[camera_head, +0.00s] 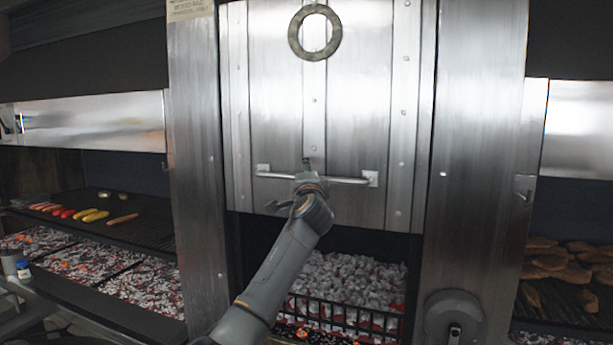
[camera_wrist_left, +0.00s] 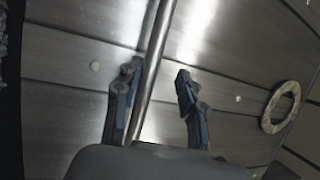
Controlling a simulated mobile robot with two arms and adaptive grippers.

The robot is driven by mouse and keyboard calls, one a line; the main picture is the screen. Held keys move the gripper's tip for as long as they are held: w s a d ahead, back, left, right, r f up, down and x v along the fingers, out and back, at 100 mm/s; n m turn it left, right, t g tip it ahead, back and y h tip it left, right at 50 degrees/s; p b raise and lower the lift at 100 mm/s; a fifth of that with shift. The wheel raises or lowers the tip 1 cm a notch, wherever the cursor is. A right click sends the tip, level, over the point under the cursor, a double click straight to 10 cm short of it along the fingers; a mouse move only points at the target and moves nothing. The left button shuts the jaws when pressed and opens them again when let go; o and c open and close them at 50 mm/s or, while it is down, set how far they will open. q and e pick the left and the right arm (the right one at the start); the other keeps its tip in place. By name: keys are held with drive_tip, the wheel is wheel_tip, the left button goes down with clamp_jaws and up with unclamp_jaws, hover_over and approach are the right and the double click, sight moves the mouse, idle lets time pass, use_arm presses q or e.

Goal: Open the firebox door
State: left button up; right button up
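The firebox door (camera_head: 360,110) is a tall panel of riveted steel in the middle of the head view. Its lower edge hangs above a bed of grey and red coals (camera_head: 350,285), with a dark gap between. A horizontal bar handle (camera_head: 272,175) crosses the lower door. My left gripper (camera_head: 307,172) is at the middle of this handle, partly hidden by its own wrist. In the left wrist view, the two fingers of my left gripper (camera_wrist_left: 157,92) stand apart with the bar (camera_wrist_left: 155,55) between them, closer to the left finger. My right gripper is not in view.
A metal ring (camera_head: 294,34) is on the upper door. Steel posts (camera_head: 482,140) flank the opening, and a black rail (camera_head: 345,312) fronts the coals. A grill with sausages (camera_head: 92,215) is at left; browned pieces of food (camera_head: 555,262) lie on a grill at right.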

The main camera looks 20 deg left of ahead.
use_arm(q)
drive_tip(key=v, duration=1.2)
drive_tip(key=shift+d, duration=0.1)
